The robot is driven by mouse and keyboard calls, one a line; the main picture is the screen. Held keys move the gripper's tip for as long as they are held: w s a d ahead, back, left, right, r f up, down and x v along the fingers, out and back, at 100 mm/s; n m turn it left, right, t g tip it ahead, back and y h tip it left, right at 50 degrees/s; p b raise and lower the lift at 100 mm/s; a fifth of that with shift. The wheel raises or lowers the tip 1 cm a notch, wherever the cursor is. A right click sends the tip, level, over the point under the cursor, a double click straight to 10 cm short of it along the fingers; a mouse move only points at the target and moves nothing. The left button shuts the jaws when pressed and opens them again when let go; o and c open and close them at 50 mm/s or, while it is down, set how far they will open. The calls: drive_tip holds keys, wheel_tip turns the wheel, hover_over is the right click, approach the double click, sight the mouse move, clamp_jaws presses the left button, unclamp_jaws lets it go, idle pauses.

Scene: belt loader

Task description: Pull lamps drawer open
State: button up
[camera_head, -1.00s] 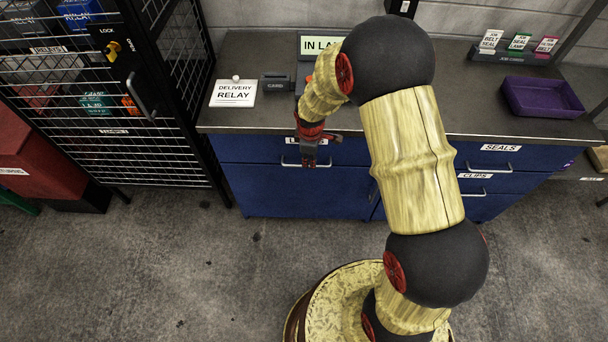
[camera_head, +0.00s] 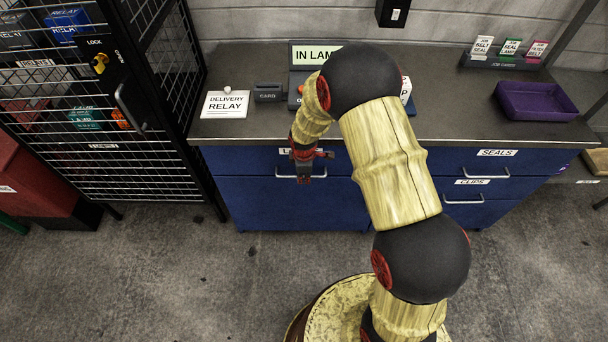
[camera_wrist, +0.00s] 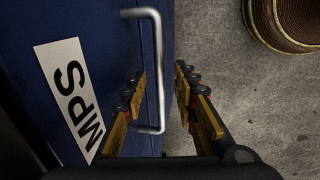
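The lamps drawer (camera_head: 240,161) is a blue front at the left of the cabinet, flush and shut. Its label is partly hidden behind my gripper in the head view; the label (camera_wrist: 70,95) reads "MPS" in the wrist view. Its silver bar handle (camera_head: 284,175) is partly covered by my gripper (camera_head: 304,178). In the wrist view, my gripper (camera_wrist: 159,72) has its two fingers apart.
Seals (camera_head: 486,172) and clips (camera_head: 464,198) drawers are at right. A wire cage (camera_head: 110,130) stands left. The floor in front is clear.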

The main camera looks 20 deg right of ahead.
drive_tip(key=c, duration=0.4)
drive_tip(key=c, duration=0.3)
clamp_jaws()
